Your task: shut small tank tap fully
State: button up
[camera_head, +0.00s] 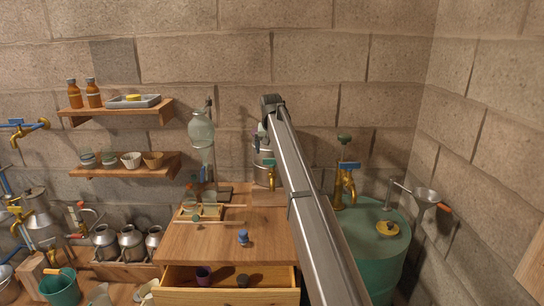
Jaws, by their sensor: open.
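The small metal tank (261,158) stands at the back of the wooden bench, partly hidden by my arm. How far the handle is turned is too small to tell. My arm crosses the middle of the view from the bottom and bends at a dark joint above the tank. My gripper (261,135) shows only in small part below that joint, close above the tank. It is open; its fingers are mostly hidden, and I cannot tell whether it touches anything.
A glass vessel (201,132) hangs left of the tank. An open drawer (225,298) juts out below the bench (185,250).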

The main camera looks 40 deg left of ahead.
jog(key=v, duration=0.8)
jog(key=shift+s+r, duration=0.1)
dwell(1.2)
